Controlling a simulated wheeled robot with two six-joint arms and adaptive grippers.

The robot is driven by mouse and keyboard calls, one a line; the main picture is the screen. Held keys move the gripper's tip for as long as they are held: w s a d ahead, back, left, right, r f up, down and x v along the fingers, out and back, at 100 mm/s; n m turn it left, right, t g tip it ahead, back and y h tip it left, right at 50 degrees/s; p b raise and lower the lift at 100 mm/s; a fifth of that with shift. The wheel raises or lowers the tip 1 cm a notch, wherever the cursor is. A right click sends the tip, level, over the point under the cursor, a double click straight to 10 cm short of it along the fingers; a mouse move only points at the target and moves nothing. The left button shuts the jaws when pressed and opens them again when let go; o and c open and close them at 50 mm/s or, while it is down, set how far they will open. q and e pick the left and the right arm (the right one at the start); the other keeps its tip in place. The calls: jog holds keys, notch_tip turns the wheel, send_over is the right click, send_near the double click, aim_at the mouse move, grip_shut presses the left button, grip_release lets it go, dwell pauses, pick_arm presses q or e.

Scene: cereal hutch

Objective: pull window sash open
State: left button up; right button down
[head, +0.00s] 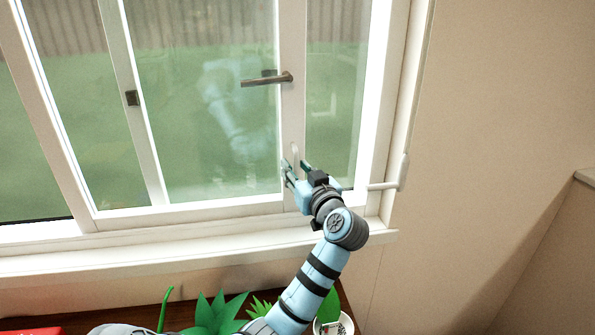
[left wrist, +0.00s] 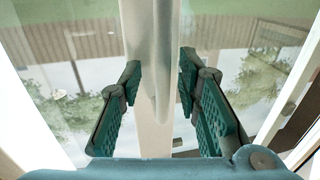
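The window sash is a white-framed glass pane with an upright stile (head: 292,110) and a metal lever handle (head: 267,79). A pale upright pull (head: 295,150) shows on the stile just beyond my left gripper (head: 297,168). In the left wrist view my left gripper (left wrist: 161,78) is open, with green-padded fingers on either side of the stile. The pull (left wrist: 162,55) runs down the middle between the fingertips. I see a gap on both sides of the pull, and no clear contact. My right gripper is out of view.
The white sill (head: 180,252) runs below the window. Under it is a dark wooden surface with green leaves (head: 216,312), a white pot (head: 342,325) and a red item (head: 35,330). A white latch (head: 400,175) sticks out on the right frame. Bare wall lies to the right.

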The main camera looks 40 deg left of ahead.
pick_arm(q)
jog(key=v, duration=0.7)
jog(key=shift+d, duration=0.3)
